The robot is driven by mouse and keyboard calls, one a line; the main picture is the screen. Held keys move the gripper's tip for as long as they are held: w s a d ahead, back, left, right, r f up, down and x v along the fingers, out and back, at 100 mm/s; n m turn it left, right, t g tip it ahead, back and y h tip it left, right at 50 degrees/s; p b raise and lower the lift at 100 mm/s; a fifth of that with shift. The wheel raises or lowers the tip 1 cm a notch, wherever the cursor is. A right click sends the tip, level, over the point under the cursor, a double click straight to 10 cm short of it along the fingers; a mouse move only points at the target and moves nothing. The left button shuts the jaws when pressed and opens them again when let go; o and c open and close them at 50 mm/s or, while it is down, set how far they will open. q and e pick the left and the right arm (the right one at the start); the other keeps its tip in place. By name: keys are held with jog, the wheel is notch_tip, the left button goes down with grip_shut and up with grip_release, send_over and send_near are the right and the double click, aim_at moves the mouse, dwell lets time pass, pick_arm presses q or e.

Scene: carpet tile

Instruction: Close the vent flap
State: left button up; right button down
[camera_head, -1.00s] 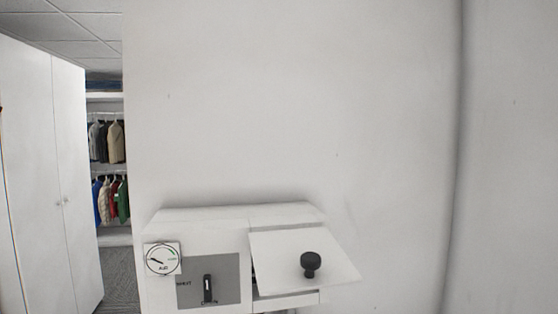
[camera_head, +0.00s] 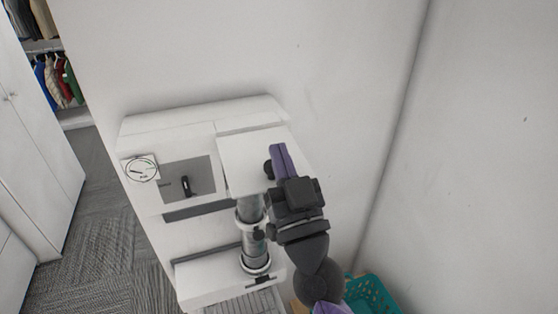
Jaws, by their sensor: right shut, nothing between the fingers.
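The vent flap (camera_head: 243,150) is a white panel on the right half of a white wall box (camera_head: 160,128). It carries a round black knob (camera_head: 268,170). The flap still looks tilted out from the box, but its right and lower parts are partly hidden by my gripper, so how far it stands open is unclear. My right gripper (camera_head: 279,150) has purple fingers, shut and empty. They are in front of the flap, just right of the knob; whether they touch it I cannot tell. My left gripper is out of view.
Left of the flap are a round gauge (camera_head: 140,169) and a grey panel (camera_head: 205,174) with a black lever (camera_head: 186,186). A metal pipe (camera_head: 252,240) runs down to a lower white box (camera_head: 205,278). A teal basket (camera_head: 375,294) is at the lower right, near the right wall.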

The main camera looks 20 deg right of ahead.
jog(key=shift+w+f+b, duration=0.15)
jog(key=shift+f+b, duration=0.15)
jog(key=shift+f, duration=0.85)
